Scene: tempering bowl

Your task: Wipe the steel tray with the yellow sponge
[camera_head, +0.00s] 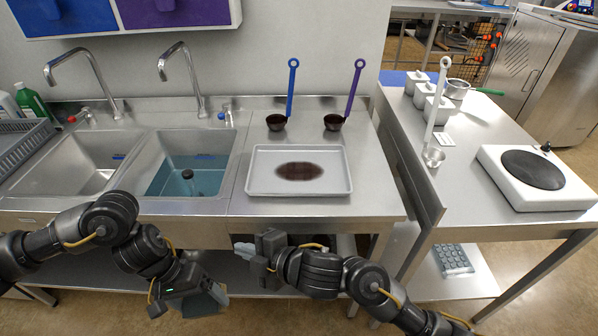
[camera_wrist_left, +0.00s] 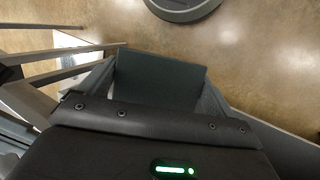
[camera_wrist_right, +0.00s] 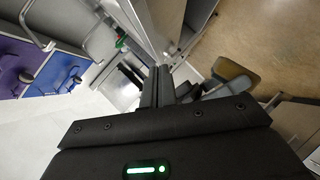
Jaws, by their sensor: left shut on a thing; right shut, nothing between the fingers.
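The steel tray (camera_head: 335,182) lies on the counter right of the sinks, with a dark brown stain (camera_head: 298,171) in its middle. My left gripper (camera_head: 208,298) is low, in front of the counter, and shut on a flat dark grey slab (camera_wrist_left: 160,78), seen between its fingers in the left wrist view. The slab looks grey, and I cannot tell if it is the sponge. My right gripper (camera_head: 243,248) is shut and empty at the counter's front edge, below and left of the tray. Its closed fingers show in the right wrist view (camera_wrist_right: 158,85).
A blue-handled ladle (camera_head: 290,90) and a purple-handled ladle (camera_head: 353,92) with dark contents stand behind the tray. A sink with bluish water (camera_head: 185,180) is left of it. A side table (camera_head: 470,180) holds a hot plate (camera_head: 533,168), pots and a white ladle (camera_head: 440,95).

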